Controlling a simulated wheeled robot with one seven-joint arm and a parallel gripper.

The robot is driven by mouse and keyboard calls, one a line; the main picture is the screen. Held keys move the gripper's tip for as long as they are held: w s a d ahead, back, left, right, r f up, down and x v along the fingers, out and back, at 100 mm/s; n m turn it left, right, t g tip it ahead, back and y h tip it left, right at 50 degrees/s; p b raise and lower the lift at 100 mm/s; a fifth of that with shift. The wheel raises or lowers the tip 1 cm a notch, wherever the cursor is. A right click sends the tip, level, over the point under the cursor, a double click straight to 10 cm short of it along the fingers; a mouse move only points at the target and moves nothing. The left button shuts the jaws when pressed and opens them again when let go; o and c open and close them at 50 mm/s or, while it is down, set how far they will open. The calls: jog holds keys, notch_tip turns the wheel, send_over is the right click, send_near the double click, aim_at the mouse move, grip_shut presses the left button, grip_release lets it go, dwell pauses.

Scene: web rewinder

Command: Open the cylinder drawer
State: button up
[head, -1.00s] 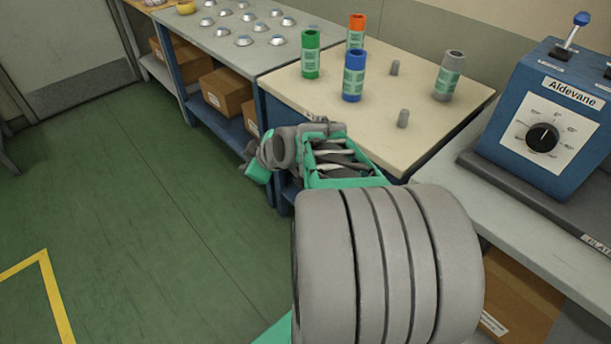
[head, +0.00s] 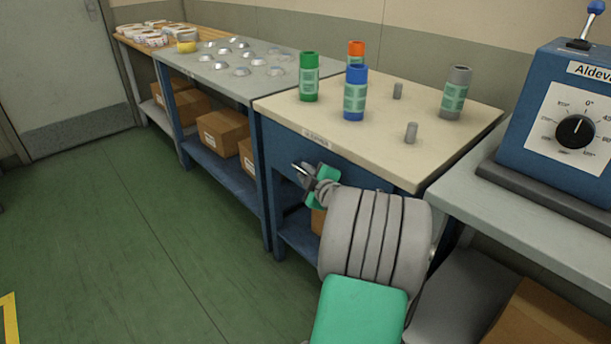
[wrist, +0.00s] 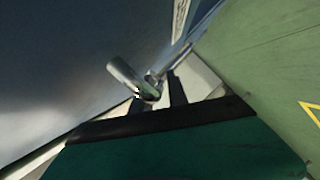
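The drawer front (head: 345,170) is a blue panel under a cream worktop (head: 420,160) with a small label on its edge. It looks flush with the bench in the head view. A metal bar handle (head: 301,170) sticks out from it. My gripper (head: 312,186) is right at the handle, partly hiding it. In the wrist view the handle (wrist: 130,76) shows as a silver bar on a post, its near end at the fingertips of my gripper (wrist: 158,97). The dark fingers stand apart with a pale gap between them. I see no clear grip on the bar.
Green (head: 309,78), blue (head: 355,94), orange (head: 356,50) and grey (head: 456,92) cylinders stand on the worktop beside short pegs. A blue control box (head: 560,120) stands at right. Cardboard boxes (head: 222,135) sit on lower shelves. Green floor at left is clear.

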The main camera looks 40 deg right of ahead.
grip_shut()
dwell(1.4)
